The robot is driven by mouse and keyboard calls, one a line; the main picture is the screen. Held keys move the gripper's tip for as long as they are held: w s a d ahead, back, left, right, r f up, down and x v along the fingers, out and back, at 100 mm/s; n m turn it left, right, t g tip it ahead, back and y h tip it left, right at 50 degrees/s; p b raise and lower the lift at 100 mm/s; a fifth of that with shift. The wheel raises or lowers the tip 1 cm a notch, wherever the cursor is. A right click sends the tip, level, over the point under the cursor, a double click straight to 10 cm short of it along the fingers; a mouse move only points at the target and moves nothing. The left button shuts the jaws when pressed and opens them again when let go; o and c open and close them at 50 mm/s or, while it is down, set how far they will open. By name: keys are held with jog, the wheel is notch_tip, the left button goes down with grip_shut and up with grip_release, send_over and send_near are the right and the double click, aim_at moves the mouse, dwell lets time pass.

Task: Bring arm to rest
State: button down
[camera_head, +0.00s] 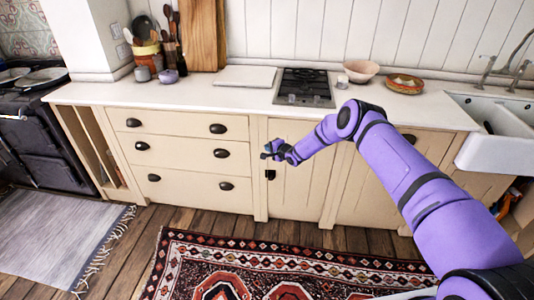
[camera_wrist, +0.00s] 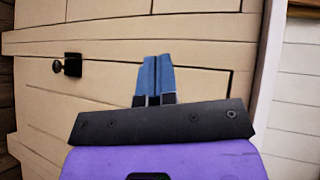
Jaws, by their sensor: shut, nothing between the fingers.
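My purple arm reaches from the lower right of the head view toward the cream cabinets. My gripper (camera_head: 266,154) is in front of the cabinet front, near the edge between the drawers and a cupboard door. In the wrist view my gripper (camera_wrist: 156,62) shows two blue fingers pressed together, with nothing between them. A cream cupboard door (camera_wrist: 110,90) with a small black latch (camera_wrist: 70,65) fills much of the wrist view. The latch also shows in the head view (camera_head: 270,175), just below the gripper. I cannot tell whether the fingers touch the cabinet.
The white countertop (camera_head: 225,99) runs above the cabinets, with a small hob (camera_head: 304,87), a pink bowl (camera_head: 361,71) and a brown dish (camera_head: 404,84). A white sink (camera_head: 500,145) is at right. A patterned rug (camera_head: 260,265) lies on the open floor.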

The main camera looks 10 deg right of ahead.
jog(key=shift+s+a+r, duration=0.75)
jog(key=shift+s+r, duration=0.25)
jog(key=shift+s, duration=1.9)
jog(key=s+a+r+n+g+y, duration=0.1)
jog(key=s+r+n+g+y, duration=0.15)
jog(key=r, duration=1.05)
jog(key=s+a+r+n+g+y, duration=0.15)
jog(key=r+n, duration=0.25)
jog(key=r, duration=0.8)
jog(key=s+d+r+n+g+h, duration=0.15)
jog(key=s+r+n+g, duration=0.25)
jog(key=s+r, duration=1.3)
jog(key=s+d+r+n+h, duration=0.1)
jog(key=s+d+r+h, duration=0.1)
jog(key=s+d+r, duration=0.3)
jog(key=s+d+r+h, duration=0.1)
jog(key=s+r, duration=0.1)
jog(key=s, duration=0.6)
jog(key=s+d+r+n+h, duration=0.1)
jog(key=s+d+r+h, duration=0.1)
jog(key=s+d+r, duration=0.3)
jog(key=s+d+f+h, duration=0.1)
jog(key=s+d+h, duration=0.2)
jog(key=s, duration=0.8)
jog(key=s+d+f+m+t+h, duration=0.1)
jog(key=s+d+h, duration=0.2)
jog(key=s+d, duration=0.4)
jog(key=shift+s, duration=1.95)
